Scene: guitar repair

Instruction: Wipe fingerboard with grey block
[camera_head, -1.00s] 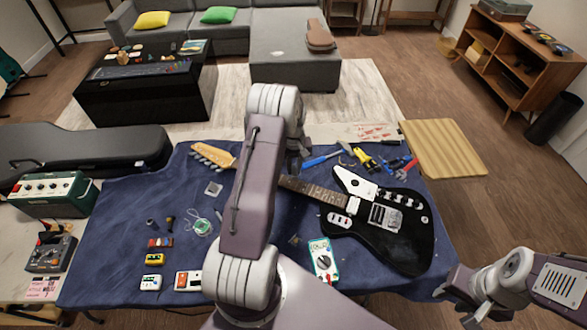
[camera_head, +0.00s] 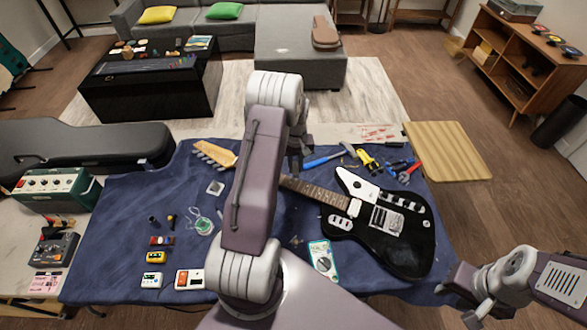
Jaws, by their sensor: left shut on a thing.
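The black electric guitar (camera_head: 410,250) lies on a blue cloth, its body to the right and its headstock (camera_head: 214,153) to the left. Its brown fingerboard (camera_head: 318,192) shows near the body; my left arm covers the middle of the neck. My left gripper (camera_head: 296,160) is mostly hidden behind its own arm, over or just beyond the neck. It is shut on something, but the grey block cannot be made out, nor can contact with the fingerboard. My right gripper (camera_head: 456,304) is open and empty at the lower right, off the table's edge.
Pedals (camera_head: 188,278), a green amplifier (camera_head: 52,192) and a black case (camera_head: 80,150) are on the left.

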